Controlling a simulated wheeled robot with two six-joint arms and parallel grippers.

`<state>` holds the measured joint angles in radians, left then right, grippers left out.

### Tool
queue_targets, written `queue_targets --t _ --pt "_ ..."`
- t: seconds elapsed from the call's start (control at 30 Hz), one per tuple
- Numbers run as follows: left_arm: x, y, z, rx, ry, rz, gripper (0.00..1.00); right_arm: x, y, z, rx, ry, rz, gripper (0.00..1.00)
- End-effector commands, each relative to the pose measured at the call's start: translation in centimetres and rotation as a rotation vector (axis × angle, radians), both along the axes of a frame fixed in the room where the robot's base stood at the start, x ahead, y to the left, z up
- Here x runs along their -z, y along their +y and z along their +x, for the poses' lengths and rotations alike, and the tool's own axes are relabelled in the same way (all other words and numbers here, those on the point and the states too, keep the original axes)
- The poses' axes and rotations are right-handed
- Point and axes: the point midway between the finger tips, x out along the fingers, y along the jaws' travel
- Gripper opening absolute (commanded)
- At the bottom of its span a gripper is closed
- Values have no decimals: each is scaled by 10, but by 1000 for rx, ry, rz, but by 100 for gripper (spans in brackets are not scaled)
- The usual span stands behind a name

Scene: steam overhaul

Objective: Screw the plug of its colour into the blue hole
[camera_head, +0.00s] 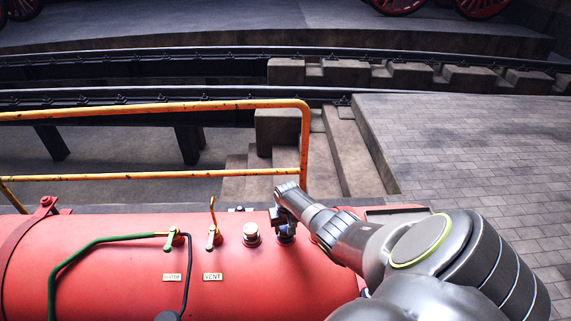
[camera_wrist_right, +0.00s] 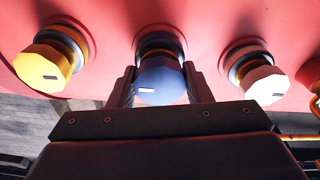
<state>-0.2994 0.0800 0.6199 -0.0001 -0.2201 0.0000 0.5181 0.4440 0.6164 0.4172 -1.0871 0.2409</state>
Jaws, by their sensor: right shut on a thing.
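The blue plug (camera_wrist_right: 161,82) has a faceted head with a small white mark. It is at the middle one of the collars on the red boiler (camera_head: 110,270) in the right wrist view. My right gripper (camera_wrist_right: 160,75) is shut on it, one finger on each side. In the head view, my right gripper (camera_head: 281,217) points down onto the boiler top, and the dark collar (camera_head: 286,238) shows under it. The plug is in line with the collar, but the thread is hidden and I cannot tell how deep it sits. My left gripper is out of view.
A yellow plug (camera_wrist_right: 48,66) and a cream plug (camera_wrist_right: 264,83) stand on collars on either side of the blue one. The cream plug also shows in the head view (camera_head: 251,231). Valve levers (camera_head: 213,235), a green pipe (camera_head: 90,245) and a yellow railing (camera_head: 150,107) are to the left.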

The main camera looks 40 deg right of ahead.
Motion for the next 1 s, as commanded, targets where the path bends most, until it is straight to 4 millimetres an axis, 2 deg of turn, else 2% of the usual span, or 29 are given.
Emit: queue_targets --t 0.63,0.67,0.7,0.83,1.0 --pt "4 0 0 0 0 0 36 5 0 0 0 0 0 14" --pt "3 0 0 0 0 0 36 4 0 0 0 0 0 47" --pt "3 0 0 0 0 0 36 4 0 0 0 0 0 52" --pt "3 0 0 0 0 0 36 4 0 0 0 0 0 69" --pt "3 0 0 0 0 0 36 4 0 0 0 0 0 70"
